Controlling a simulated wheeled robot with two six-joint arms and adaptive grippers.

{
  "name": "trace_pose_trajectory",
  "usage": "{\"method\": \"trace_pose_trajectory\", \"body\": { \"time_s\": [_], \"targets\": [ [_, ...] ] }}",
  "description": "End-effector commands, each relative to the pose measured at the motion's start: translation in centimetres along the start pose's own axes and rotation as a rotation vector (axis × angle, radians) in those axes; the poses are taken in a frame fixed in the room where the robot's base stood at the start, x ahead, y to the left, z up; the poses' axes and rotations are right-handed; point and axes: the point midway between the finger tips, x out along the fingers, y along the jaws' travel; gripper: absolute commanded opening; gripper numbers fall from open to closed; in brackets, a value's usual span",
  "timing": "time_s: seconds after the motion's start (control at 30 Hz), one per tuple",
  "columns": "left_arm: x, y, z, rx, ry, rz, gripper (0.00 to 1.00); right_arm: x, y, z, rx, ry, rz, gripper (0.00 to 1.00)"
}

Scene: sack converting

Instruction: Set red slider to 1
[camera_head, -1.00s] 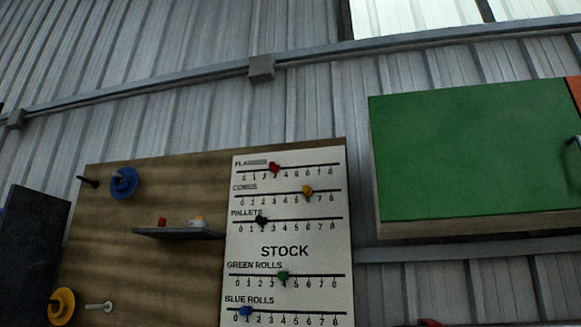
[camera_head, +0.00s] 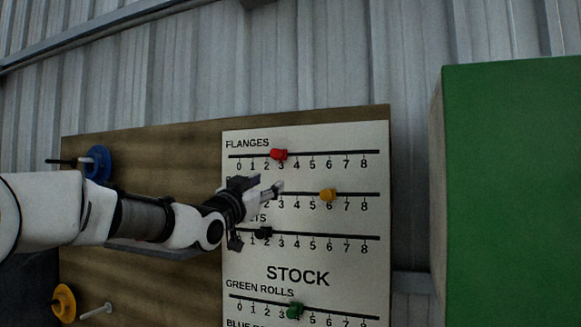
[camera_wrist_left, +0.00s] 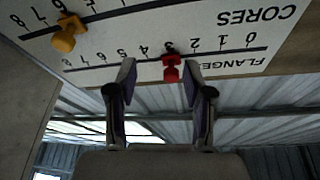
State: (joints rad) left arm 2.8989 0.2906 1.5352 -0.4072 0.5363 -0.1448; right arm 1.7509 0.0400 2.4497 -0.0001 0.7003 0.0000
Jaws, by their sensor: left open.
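The red slider (camera_head: 279,154) sits on the FLANGES line at about 3 on the white stock board (camera_head: 340,258). My left gripper (camera_head: 262,188) is in front of the board, just below the red slider in the head view, covering part of the lines below. In the left wrist view the picture is upside down. There the red slider (camera_wrist_left: 171,68) shows between the two open fingertips (camera_wrist_left: 158,78), closer to the right one. I cannot tell whether a finger touches it. My right gripper is not in view.
An orange slider (camera_head: 327,194) sits near 6 on the line below. A black slider (camera_head: 263,233) and a green slider (camera_head: 295,311) are lower down. A blue spool (camera_head: 97,163) hangs at left. A green cabinet (camera_head: 515,190) stands at right.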

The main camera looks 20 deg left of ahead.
Motion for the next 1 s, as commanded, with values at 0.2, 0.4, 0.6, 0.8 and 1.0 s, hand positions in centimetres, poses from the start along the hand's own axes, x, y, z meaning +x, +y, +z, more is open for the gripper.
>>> {"method": "trace_pose_trajectory", "body": {
  "time_s": [0.2, 0.4, 0.6, 0.8, 1.0],
  "targets": [
    [1.2, -2.0, -4.8, 0.018, 0.053, -0.02, 0.51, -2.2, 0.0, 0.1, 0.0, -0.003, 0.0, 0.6],
    [5.2, -2.0, -5.2, 0.02, 0.052, -0.019, 0.51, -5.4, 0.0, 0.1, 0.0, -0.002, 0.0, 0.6],
    [7.6, -1.9, -4.8, 0.017, 0.051, -0.019, 0.51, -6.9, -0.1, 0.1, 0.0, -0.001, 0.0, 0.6],
    [7.8, -1.9, -4.5, 0.016, 0.053, -0.019, 0.51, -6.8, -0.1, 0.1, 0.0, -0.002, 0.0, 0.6],
    [7.7, -1.9, -4.5, 0.016, 0.052, -0.019, 0.0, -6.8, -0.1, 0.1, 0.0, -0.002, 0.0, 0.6]
  ]
}}
